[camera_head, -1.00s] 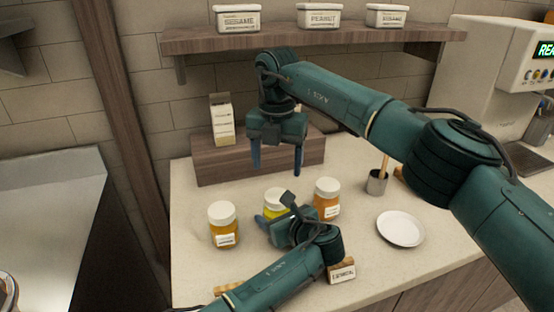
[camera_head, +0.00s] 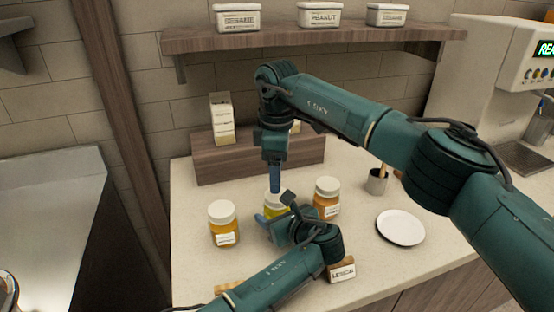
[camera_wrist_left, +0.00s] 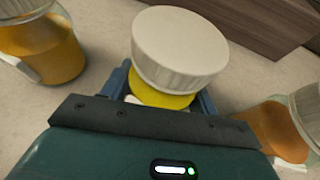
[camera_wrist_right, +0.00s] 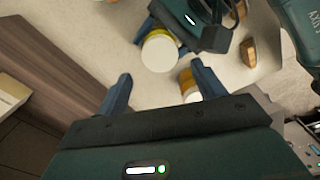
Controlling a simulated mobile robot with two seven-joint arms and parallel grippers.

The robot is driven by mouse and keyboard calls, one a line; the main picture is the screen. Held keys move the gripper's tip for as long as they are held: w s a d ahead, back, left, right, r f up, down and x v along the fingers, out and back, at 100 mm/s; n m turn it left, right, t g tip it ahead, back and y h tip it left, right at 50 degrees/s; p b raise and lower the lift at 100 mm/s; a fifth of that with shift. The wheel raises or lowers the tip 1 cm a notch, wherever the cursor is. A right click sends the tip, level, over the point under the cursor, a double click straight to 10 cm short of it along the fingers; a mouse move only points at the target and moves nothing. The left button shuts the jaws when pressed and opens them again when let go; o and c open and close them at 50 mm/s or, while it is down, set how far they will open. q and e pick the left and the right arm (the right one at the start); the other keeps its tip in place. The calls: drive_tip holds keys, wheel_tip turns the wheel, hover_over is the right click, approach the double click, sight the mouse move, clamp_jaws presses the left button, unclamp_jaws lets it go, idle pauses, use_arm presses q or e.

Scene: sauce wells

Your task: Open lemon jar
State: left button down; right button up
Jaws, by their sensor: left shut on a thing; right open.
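The lemon jar (camera_head: 275,212), yellow with a white lid, stands upright on the counter between two orange-toned jars. My left gripper (camera_head: 268,220) is shut on its body, low beside the counter. The left wrist view shows the yellow body (camera_wrist_left: 160,98) between the fingers and the white lid (camera_wrist_left: 180,45) on top. My right gripper (camera_head: 275,185) points down just above the lid, seen edge-on in the head view. In the right wrist view it is open and empty (camera_wrist_right: 160,75), with the lid (camera_wrist_right: 160,53) below and between its fingertips.
An amber jar (camera_head: 223,230) is left and an orange jar (camera_head: 327,203) right of the lemon jar. A LEMON sign (camera_head: 342,271) stands near the front edge. A white plate (camera_head: 400,228) and a cup (camera_head: 376,184) are right. A wooden riser (camera_head: 225,160) is behind.

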wheel_tip(320, 180, down, 6)
drive_tip(key=shift+r, duration=0.15)
drive_tip(key=shift+c, duration=0.2)
